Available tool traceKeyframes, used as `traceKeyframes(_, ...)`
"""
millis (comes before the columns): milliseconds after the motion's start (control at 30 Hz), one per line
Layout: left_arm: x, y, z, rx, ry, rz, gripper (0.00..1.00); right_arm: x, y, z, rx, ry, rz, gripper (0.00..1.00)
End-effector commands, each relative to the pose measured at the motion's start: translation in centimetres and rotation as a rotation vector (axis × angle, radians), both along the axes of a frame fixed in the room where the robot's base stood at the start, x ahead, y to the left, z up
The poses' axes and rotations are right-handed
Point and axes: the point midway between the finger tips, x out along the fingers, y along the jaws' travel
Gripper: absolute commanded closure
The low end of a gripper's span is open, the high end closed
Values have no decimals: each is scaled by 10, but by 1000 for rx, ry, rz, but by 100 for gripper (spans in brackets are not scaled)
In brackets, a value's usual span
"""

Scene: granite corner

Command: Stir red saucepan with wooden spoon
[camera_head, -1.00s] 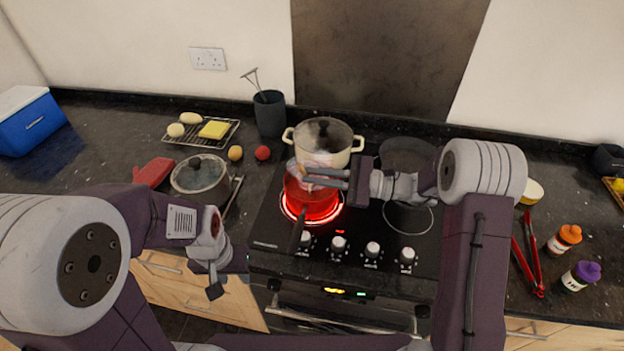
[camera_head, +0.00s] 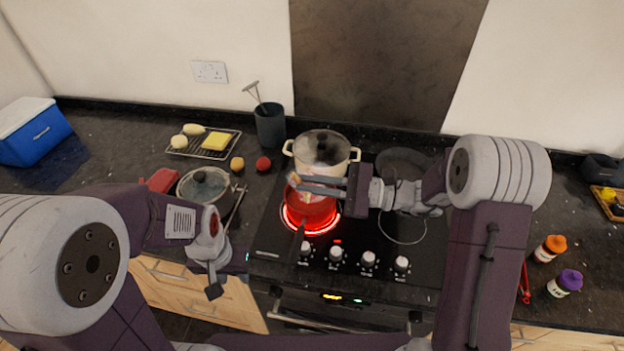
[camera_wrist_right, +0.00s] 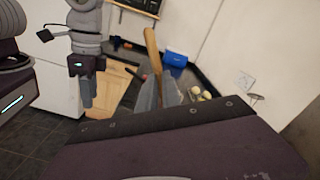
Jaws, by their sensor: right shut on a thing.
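The red saucepan (camera_head: 314,213) sits on a glowing red burner at the front left of the hob, its dark handle toward me. My right gripper (camera_head: 298,184) comes in from the right over its back rim. It is shut on the wooden spoon, whose handle (camera_wrist_right: 151,48) rises from between the fingers (camera_wrist_right: 158,96) in the right wrist view. The fingers and pan hide the spoon's lower end, so I cannot tell how deep it reaches. My left gripper (camera_head: 213,284) hangs low in front of the counter, apart from the pan; its jaw opening is unclear.
A lidded cream pot (camera_head: 322,160) stands right behind the saucepan. A lidded pan (camera_head: 203,188) is to the left, by a dark utensil pot (camera_head: 270,124) and a rack (camera_head: 222,152) of food. Two bottles (camera_head: 550,248) stand at right. The hob's right front is free.

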Motion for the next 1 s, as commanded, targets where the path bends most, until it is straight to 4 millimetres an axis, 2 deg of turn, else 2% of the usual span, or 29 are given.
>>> traceKeyframes(67,0,0,8,0,0,0,64,-4,1,10,0,-1,0,100)
traceKeyframes(367,0,0,11,0,0,0,64,-7,1,14,0,-1,0,100)
traceKeyframes(767,0,0,50,0,0,0,64,-6,1,61,0,-1,0,100)
traceKeyframes(1000,0,0,48,0,0,0,64,-6,1,61,0,0,0,100)
